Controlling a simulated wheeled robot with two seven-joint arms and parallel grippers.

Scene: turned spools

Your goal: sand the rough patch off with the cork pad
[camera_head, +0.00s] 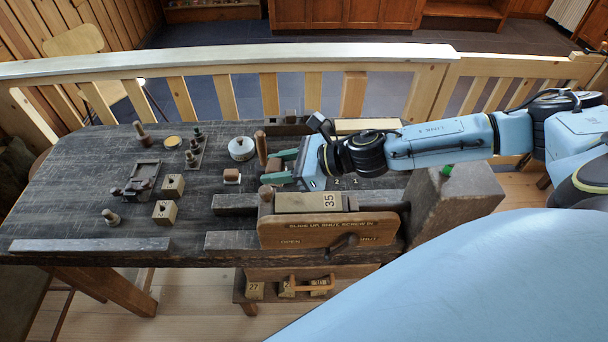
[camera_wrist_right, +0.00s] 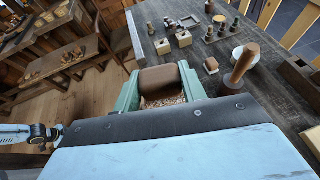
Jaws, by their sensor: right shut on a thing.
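My right gripper (camera_head: 276,167) is above the dark workbench (camera_head: 75,190), behind the vise. It is shut on a brown block, which I take for the cork pad (camera_head: 273,164). In the right wrist view, the pad (camera_wrist_right: 160,79) sits between the green fingers of the right gripper (camera_wrist_right: 160,88), with a speckled, grainy part on its near side. The vise (camera_head: 330,230) has a pale block marked 35 (camera_head: 310,202) at its top. I cannot make out a rough patch on any surface. My left gripper is not in view.
An upright wooden peg (camera_head: 261,148) stands close to the gripper, near a white round tin (camera_head: 242,149). A small brown-topped block (camera_head: 232,176) is left of the gripper. Drilled wooden cubes (camera_head: 165,212) and spools (camera_head: 110,217) stand farther left. A railing (camera_head: 220,66) runs behind the bench.

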